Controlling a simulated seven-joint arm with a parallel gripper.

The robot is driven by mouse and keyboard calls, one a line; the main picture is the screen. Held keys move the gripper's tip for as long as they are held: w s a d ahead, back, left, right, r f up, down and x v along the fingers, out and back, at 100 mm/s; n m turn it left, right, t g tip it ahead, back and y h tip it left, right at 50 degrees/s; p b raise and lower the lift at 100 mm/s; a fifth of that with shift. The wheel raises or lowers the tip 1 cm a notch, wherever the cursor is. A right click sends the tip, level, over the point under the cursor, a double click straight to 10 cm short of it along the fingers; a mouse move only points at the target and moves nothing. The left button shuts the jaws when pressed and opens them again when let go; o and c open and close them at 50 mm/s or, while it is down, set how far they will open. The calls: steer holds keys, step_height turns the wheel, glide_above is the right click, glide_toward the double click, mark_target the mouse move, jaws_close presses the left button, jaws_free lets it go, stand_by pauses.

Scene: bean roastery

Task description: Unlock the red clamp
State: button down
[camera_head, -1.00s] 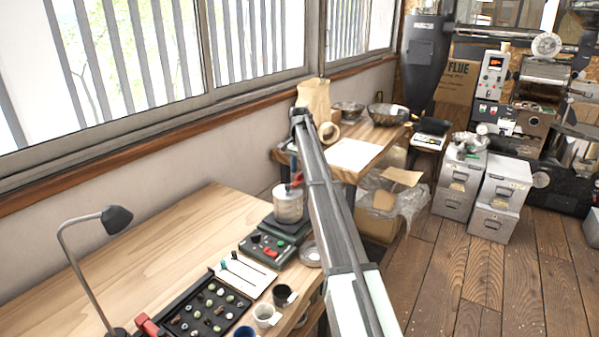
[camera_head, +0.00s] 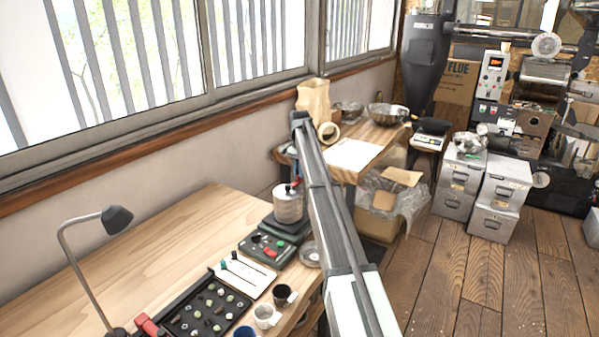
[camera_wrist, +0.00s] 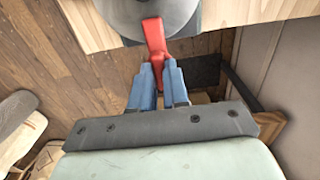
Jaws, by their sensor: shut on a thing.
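A red clamp lever (camera_wrist: 154,36) stands out from the edge of a round grey metal lid (camera_wrist: 128,12) in the wrist view. My gripper (camera_wrist: 158,66) has blue fingers, and they are closed on the lever's free end. There my gripper is mostly hidden by my own arm. The canister looks upright on a dark base on the wooden bench.
A dark control box (camera_head: 265,249) with coloured buttons stands in front of the canister. A sample tray (camera_head: 180,334), a white card (camera_head: 243,275), cups (camera_head: 267,316) and a lamp (camera_head: 117,218) are nearer. The bench's back left is clear.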

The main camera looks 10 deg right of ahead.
steer(key=shift+n, duration=0.3)
steer(key=n, duration=0.3)
steer(key=shift+n, duration=0.3)
steer(key=n, duration=0.4)
steer(key=shift+n, duration=0.3)
steer(key=n, duration=0.9)
stand_by(0.4)
steer(key=c, duration=1.1)
jaws_free()
